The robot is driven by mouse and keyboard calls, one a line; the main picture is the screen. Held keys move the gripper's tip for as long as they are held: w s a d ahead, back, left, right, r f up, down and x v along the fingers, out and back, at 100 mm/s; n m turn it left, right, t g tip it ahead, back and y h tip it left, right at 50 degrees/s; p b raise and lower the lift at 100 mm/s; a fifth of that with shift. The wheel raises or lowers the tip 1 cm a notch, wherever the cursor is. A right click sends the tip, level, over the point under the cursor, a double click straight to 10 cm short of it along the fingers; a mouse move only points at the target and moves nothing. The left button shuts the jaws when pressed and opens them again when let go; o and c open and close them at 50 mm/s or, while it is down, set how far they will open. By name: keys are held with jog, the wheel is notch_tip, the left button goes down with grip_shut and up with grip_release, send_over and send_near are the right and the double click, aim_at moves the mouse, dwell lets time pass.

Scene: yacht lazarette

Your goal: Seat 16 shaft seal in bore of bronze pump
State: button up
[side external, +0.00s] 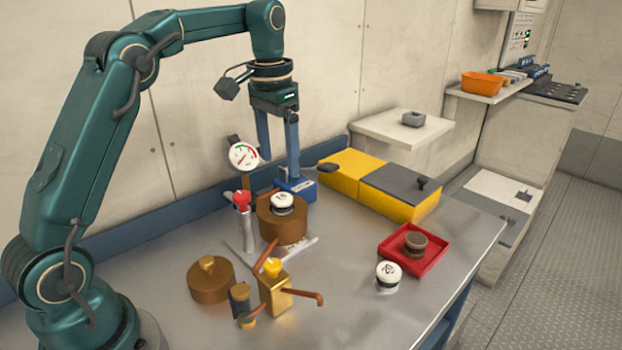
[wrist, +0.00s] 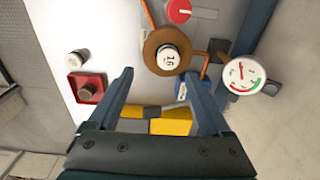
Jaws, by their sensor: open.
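The bronze pump (side external: 283,232) is a round brown body at the middle of the bench. A white-topped seal with a black band (side external: 283,203) sits upright at its centre, its upper part above the pump's top face. In the wrist view the seal (wrist: 168,57) bears a mark that looks like 16, inside the pump's brown ring (wrist: 153,45). How deep it sits in the bore cannot be told. My gripper (side external: 279,165) is open and empty above the pump, apart from the seal.
A pressure gauge (side external: 243,155) and red knob (side external: 242,200) stand close left of the pump. A brass valve (side external: 273,290) and bronze round part (side external: 210,282) are in front. Another white-topped seal (side external: 388,275) stands by a red tray (side external: 440,255) holding a brown-topped seal (side external: 415,241). A yellow box (side external: 355,180) is behind.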

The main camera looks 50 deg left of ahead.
jog(key=s+d+r+t, duration=0.35)
jog(key=s+d, duration=0.25)
jog(key=s, duration=0.3)
jog(key=s+d+f+t, duration=0.1)
jog(key=s+d+f, duration=0.2)
jog(key=s, duration=0.6)
notch_tip(320, 180, down, 2)
jog(key=shift+s+d, duration=0.15)
jog(key=shift+s, duration=0.2)
